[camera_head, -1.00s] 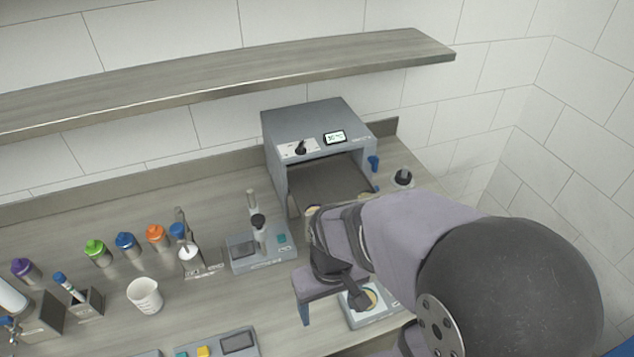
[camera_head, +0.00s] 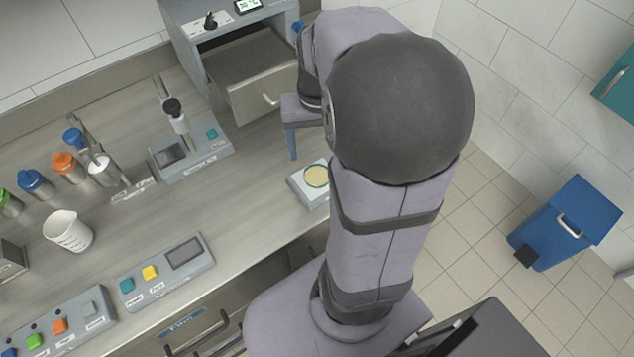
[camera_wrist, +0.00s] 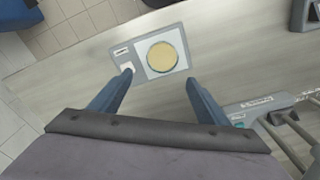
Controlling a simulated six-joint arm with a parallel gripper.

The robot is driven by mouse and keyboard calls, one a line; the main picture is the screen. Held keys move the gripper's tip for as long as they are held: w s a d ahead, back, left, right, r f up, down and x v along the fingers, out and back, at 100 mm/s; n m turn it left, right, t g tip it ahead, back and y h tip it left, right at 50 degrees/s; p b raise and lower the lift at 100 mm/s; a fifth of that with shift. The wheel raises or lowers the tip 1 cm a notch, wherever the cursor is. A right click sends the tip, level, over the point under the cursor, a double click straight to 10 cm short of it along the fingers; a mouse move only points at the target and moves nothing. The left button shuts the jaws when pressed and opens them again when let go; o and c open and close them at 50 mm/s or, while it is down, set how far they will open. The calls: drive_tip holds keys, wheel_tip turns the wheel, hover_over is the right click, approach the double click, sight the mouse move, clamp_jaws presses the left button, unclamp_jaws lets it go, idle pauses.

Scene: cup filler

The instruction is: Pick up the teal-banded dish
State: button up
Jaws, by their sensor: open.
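The dish (camera_head: 316,175) is round and shallow with a pale yellow fill and a teal rim. It sits on a small grey device with a white top (camera_head: 298,187) near the bench's right end; my arm hides part of that device. In the wrist view, the dish (camera_wrist: 162,57) lies flat on the device's white square, just beyond my fingertips and about midway between them. My gripper (camera_wrist: 160,80) is open and empty, with its two blue fingers apart. In the head view only one finger (camera_head: 291,140) shows clearly, up and left of the dish.
A grey oven-like box has its drawer (camera_head: 262,75) pulled out behind my gripper. A grey device with a post (camera_head: 190,150) stands to the left. A white beaker (camera_head: 68,231), coloured-cap bottles and button panels (camera_head: 168,272) lie farther left. Bench between is clear.

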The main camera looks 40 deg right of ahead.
sight(317, 173)
drive_tip(key=shift+s+a+r+g, duration=0.4)
drive_tip(key=shift+s+r, duration=0.1)
drive_tip(key=shift+s, duration=0.2)
drive_tip(key=shift+w+f+p, duration=0.15)
drive_tip(key=shift+f+p, duration=0.4)
drive_tip(key=shift+f, duration=3.15)
drive_tip(key=c, duration=1.1)
